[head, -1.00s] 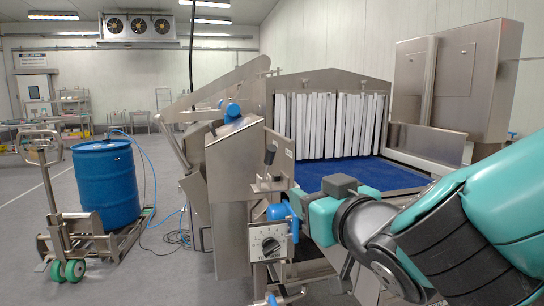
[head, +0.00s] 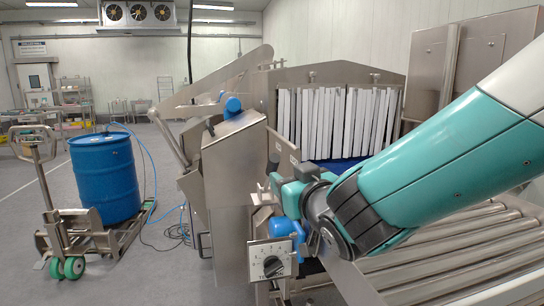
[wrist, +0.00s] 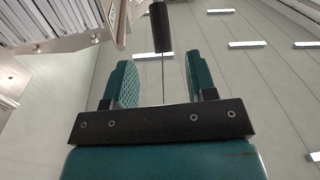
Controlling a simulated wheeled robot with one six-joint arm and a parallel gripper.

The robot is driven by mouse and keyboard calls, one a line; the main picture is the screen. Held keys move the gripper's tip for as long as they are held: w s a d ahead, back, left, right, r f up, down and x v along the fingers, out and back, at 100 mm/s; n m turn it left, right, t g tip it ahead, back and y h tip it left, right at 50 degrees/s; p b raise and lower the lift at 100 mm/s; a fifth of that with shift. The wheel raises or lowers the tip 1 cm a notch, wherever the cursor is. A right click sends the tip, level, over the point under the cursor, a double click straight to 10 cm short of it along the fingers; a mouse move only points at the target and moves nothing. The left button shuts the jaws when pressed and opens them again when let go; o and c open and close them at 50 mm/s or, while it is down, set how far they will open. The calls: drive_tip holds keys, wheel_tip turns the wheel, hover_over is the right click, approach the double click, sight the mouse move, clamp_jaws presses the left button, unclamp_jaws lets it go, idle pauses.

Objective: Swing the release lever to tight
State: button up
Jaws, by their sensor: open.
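The release lever (head: 273,163) has a black grip and stands above the dial box on the conveyor's near side; my gripper partly hides it in the head view. In the head view, my gripper (head: 275,184) is at the lever. The lever's base is mostly hidden.
A dial box (head: 272,262) with a black knob is just below my gripper, beside a blue part (head: 284,228). White strip curtains (head: 335,122) hang in the tunnel mouth. Steel rollers (head: 470,255) lie under my arm. A blue drum (head: 105,178) stands on a cart at left.

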sight(276, 168)
drive_tip(key=p+x, duration=0.2)
drive_tip(key=x, duration=0.7)
drive_tip(key=shift+s+p, duration=0.1)
drive_tip(key=shift+p, duration=0.2)
clamp_jaws()
